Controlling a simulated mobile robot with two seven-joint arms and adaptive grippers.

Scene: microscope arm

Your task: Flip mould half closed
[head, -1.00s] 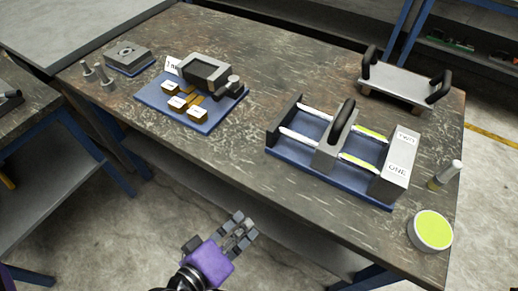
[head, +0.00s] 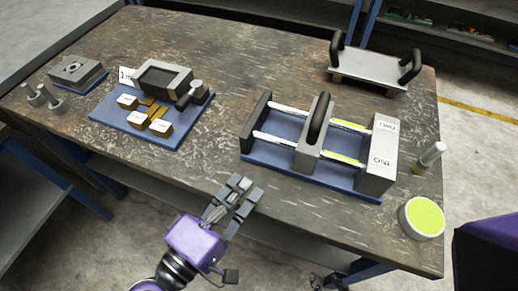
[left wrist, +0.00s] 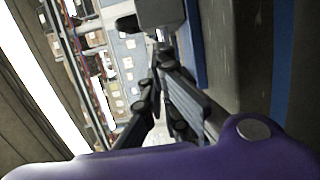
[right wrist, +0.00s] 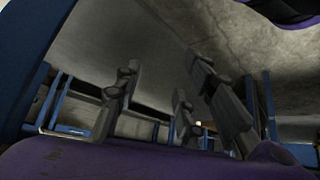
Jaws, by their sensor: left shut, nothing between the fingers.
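The likely mould half is a grey hollow block (head: 160,80) with a dark-knobbed handle (head: 190,95). It stands at the back of a blue base plate (head: 108,112) on the left of the bench, with its hollow face showing. White-topped gold blocks (head: 138,120) sit on the plate in front of it. My left gripper (head: 245,187) is shut and empty at the bench's front edge, right of the plate and apart from it. It also shows in the left wrist view (left wrist: 160,65). My right gripper (right wrist: 158,95) is open and empty in the right wrist view, facing the floor below the bench.
A handled tray (head: 370,70), a small cylinder (head: 430,156) and a yellow-green disc (head: 421,218) lie near the right edge. The middle back is clear.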

